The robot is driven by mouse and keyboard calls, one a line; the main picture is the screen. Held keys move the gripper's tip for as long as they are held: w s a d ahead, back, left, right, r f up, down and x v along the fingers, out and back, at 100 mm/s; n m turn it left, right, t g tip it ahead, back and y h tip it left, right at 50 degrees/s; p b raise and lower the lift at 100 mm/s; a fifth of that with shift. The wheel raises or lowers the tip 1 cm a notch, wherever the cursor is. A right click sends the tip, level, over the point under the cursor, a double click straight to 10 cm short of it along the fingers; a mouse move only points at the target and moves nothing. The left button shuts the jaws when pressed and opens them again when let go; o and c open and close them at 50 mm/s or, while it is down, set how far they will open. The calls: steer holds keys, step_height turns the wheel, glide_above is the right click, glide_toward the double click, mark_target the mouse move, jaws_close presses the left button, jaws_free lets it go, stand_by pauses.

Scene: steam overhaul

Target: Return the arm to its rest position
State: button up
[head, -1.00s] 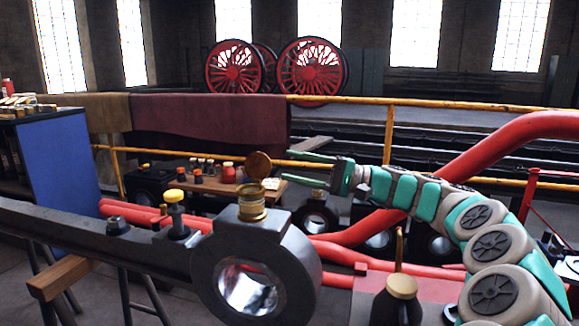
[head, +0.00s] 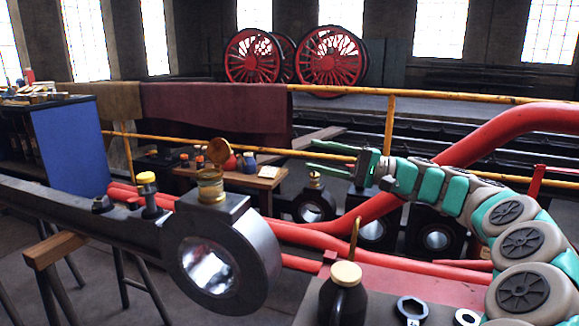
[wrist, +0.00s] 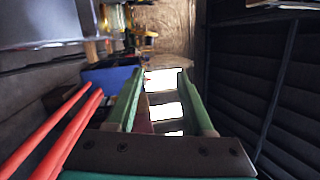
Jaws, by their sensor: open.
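My gripper (head: 333,156) has green fingers and is at the end of my teal and grey arm. It is open and empty, held up in the air in front of the yellow railing, pointing left. In the wrist view my two green fingers (wrist: 165,103) stand apart with nothing between them. The gripper is right of the open brass oil cup (head: 211,187) on the big rod end and touches nothing that I can see.
The dark rod with its round eye (head: 208,264) lies across the front left. Red pipes (head: 330,240) run behind. A small wooden table (head: 262,182) holds jars. A blue-sided cabinet (head: 68,147) stands left.

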steer(key=s+a+f+n+g+h, duration=0.3)
steer(key=s+a+g+h, duration=0.1)
steer(key=s+a, duration=0.75)
steer(key=s+f+g+h, duration=0.2)
steer(key=s+f+h, duration=0.45)
steer(key=s, duration=0.65)
steer(key=s+d+f+h+p, duration=0.1)
steer(key=s+d+f+h, duration=0.8)
steer(key=s+d+f, duration=0.9)
steer(key=shift+s+d+f+t+p, duration=0.3)
steer(key=shift+s+d, duration=0.3)
steer(key=shift+d, duration=0.5)
